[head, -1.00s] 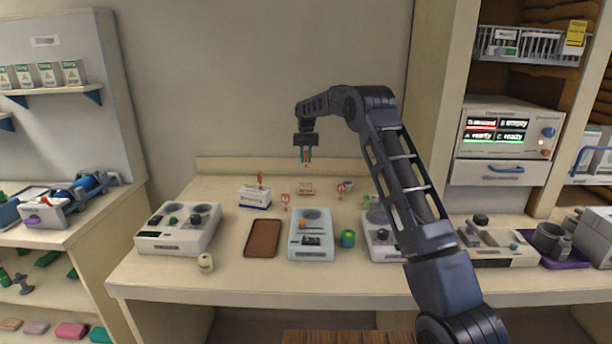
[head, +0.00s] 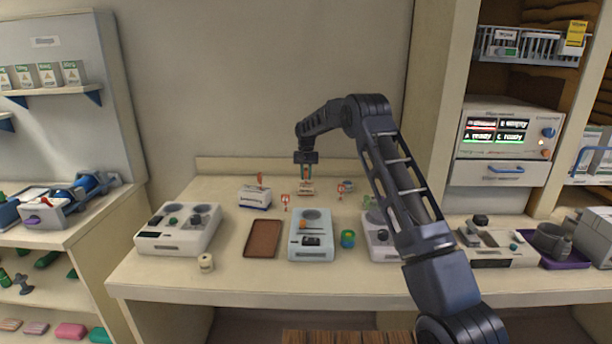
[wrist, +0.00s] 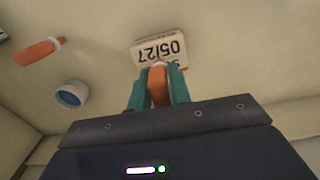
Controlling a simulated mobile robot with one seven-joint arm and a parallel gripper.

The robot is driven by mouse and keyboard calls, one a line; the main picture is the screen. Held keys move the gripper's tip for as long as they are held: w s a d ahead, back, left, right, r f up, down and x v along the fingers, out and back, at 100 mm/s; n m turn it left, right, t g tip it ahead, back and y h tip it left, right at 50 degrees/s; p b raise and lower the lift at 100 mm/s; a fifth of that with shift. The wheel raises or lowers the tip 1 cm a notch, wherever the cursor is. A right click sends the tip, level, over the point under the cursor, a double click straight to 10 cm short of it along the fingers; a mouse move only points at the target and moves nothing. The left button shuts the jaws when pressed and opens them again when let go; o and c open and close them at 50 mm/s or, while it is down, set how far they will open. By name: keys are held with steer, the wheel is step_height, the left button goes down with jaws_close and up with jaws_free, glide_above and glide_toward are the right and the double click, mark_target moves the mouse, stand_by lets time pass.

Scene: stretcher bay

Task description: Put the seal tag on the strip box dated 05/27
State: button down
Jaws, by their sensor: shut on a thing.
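The strip box marked 05/27 (wrist: 160,53) shows in the wrist view just beyond my fingertips, its label upside down. In the head view this small cream box (head: 306,188) lies at the back of the table, directly below my gripper (head: 307,174). In the wrist view my teal fingers (wrist: 158,92) are shut on an orange-red seal tag (wrist: 158,80). The tag's tip overlaps the box's near edge in the picture; I cannot tell whether they touch.
A white box (head: 255,198) with a red upright piece stands to the left. A small cup (wrist: 71,95) is nearby. A brown tray (head: 262,239) and several devices fill the front.

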steer(key=c, duration=1.3)
jaws_free()
steer(key=shift+f, duration=0.1)
